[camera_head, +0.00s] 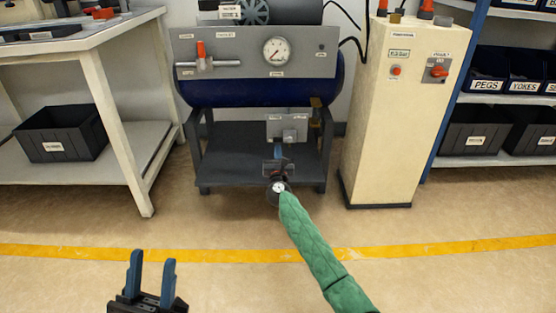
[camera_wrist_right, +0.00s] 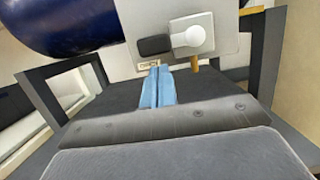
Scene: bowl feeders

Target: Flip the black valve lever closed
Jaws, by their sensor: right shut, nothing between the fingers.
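The black valve lever (camera_wrist_right: 155,45) shows in the right wrist view, lying roughly level to the left of a pale round valve hub (camera_wrist_right: 192,38) on a light grey plate. In the head view the plate (camera_head: 275,126) hangs low at the front of the blue tank's stand, with the small hub (camera_head: 290,135) on it. My right gripper (camera_head: 278,145) is shut and empty just in front of the plate; its blue fingertips (camera_wrist_right: 158,68) appear just below the lever in the wrist view. Whether they touch it I cannot tell. My left gripper (camera_head: 153,262) is open and empty, over the floor.
The compressor stand (camera_head: 208,165) surrounds the plate with dark legs and a shelf. A grey panel (camera_head: 230,50) with gauge and red-handled valve is above. A cream cabinet (camera_head: 385,130) stands right, a workbench (camera_head: 125,140) left. The floor in front is clear.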

